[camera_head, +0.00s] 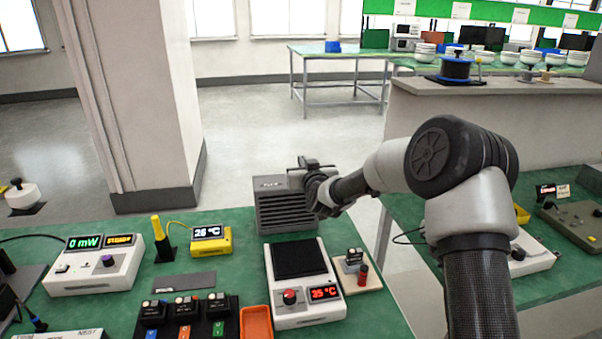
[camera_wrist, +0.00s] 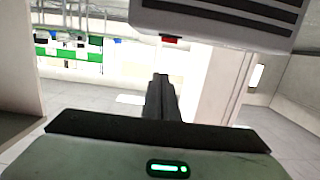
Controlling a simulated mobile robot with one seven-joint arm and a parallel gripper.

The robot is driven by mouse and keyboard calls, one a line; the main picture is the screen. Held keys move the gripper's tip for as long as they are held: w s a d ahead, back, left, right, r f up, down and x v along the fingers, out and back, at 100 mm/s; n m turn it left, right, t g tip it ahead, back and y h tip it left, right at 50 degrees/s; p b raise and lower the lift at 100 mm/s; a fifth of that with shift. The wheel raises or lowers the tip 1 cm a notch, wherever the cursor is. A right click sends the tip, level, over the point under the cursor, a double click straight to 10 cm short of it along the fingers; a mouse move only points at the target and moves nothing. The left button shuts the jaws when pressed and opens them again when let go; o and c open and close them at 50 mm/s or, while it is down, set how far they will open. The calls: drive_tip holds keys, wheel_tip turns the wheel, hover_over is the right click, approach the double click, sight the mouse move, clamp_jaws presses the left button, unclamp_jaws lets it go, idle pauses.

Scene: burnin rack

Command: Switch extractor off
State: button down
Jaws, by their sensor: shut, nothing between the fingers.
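The extractor (camera_head: 284,206) is a grey box with dark slots at the back edge of the green bench. My gripper (camera_head: 312,172) is at its upper right corner in the head view, and its fingertips are hard to make out there. In the wrist view the extractor (camera_wrist: 215,18) fills the top right, with a small red switch (camera_wrist: 170,39) at its edge. My gripper's dark fingers (camera_wrist: 161,78) are together and empty, pointing toward the red switch, with a gap between in the picture. The switch is not visible in the head view.
A hotplate-like unit (camera_head: 325,312) reading 35 °C stands in front of the extractor. A yellow 26 °C display (camera_head: 212,245) and a 0 mW meter (camera_head: 95,272) are to the left. A pillar (camera_head: 140,100) rises behind the bench; open floor lies beyond.

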drive_tip(key=r+v, duration=0.1)
drive_tip(key=v, duration=0.8)
drive_tip(key=shift+r, duration=0.4)
